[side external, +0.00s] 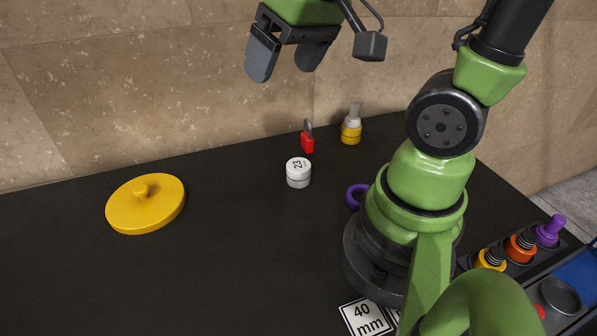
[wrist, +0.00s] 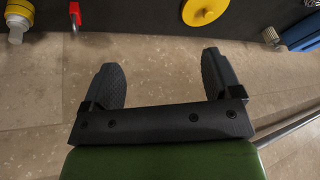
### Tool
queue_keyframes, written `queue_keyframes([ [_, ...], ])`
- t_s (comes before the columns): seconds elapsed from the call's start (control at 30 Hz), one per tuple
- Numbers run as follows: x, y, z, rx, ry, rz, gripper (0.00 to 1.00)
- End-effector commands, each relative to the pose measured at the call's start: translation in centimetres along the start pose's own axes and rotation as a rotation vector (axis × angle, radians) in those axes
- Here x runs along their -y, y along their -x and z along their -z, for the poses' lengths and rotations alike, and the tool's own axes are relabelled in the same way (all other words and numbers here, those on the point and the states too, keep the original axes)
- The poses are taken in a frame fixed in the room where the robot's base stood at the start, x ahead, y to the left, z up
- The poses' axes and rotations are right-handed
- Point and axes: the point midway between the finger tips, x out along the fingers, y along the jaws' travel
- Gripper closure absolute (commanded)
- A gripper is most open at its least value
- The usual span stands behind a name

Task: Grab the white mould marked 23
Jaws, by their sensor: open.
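The white mould marked 23 (side external: 298,174) is a small round white piece standing upright on the black table, with the black number on its top. My gripper (side external: 285,68) is open and empty, high above the table and up and slightly left of the mould in the side external view. In the wrist view my gripper (wrist: 163,75) shows its two dark fingers spread apart with nothing between them. The mould is not visible in the wrist view.
A red padlock (side external: 308,138) and a yellow bottle (side external: 351,128) stand behind the mould. A yellow lid (side external: 146,204) lies at left, a purple ring (side external: 355,195) at right by my base. A 40 mm sign (side external: 365,318) lies in front. Table between lid and mould is clear.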

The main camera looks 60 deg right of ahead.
Motion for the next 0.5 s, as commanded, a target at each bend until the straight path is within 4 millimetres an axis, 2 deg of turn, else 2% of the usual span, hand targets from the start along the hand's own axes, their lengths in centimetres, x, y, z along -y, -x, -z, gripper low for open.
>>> queue_keyframes([
  [0.1,-2.6,-3.8,1.2,0.106,0.03,-0.069,0.16],
  [0.23,-5.7,-8.0,1.5,0.215,0.074,-0.113,0.16],
  [0.4,-9.1,-12.6,0.5,0.334,0.123,-0.126,0.16],
  [0.5,-10.2,-14.2,-0.3,0.376,0.142,-0.123,0.16],
])
